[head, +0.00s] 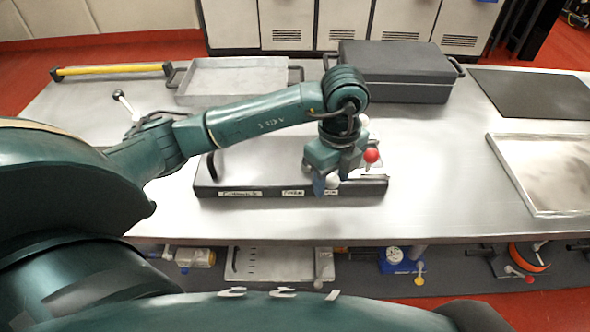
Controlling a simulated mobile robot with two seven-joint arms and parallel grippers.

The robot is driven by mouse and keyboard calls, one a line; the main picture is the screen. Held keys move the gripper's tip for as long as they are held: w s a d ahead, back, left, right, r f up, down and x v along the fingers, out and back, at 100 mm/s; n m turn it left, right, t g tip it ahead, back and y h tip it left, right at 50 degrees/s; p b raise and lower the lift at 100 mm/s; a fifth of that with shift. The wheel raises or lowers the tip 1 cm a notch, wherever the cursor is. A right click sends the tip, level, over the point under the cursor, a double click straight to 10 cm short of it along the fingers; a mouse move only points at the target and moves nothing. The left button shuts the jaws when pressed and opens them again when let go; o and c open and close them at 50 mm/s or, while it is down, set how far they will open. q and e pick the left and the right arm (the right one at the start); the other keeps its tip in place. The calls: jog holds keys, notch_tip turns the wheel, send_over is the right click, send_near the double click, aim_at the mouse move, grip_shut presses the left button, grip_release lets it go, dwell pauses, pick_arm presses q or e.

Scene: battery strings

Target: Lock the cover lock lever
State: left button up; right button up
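A grey lever base (225,189) with paper labels on its front edge lies on the steel table; the label text is too small to read surely. At its right end are a red ball knob (371,155), a white ball knob (332,181) and another white ball (362,120). A curved black handle (211,165) stands at its left end. I cannot tell which part is the cover lock lever. My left gripper (326,172) points down over the right end, close to the lower white knob. Its fingers and the arm hide the lever shafts. My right gripper is out of view.
A black-knobbed lever (119,96) stands behind my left forearm. A metal tray (185,88), yellow bar (110,70) and dark case (395,75) line the back. A dark mat (535,93) and metal plate (548,175) lie right. The table's front middle-right is clear.

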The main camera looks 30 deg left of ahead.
aim_at(332, 176)
pick_arm(q)
jog(key=shift+r+p, duration=2.85)
jog(key=shift+r, duration=0.75)
jog(key=shift+f, duration=0.1)
jog(key=shift+s, duration=0.1)
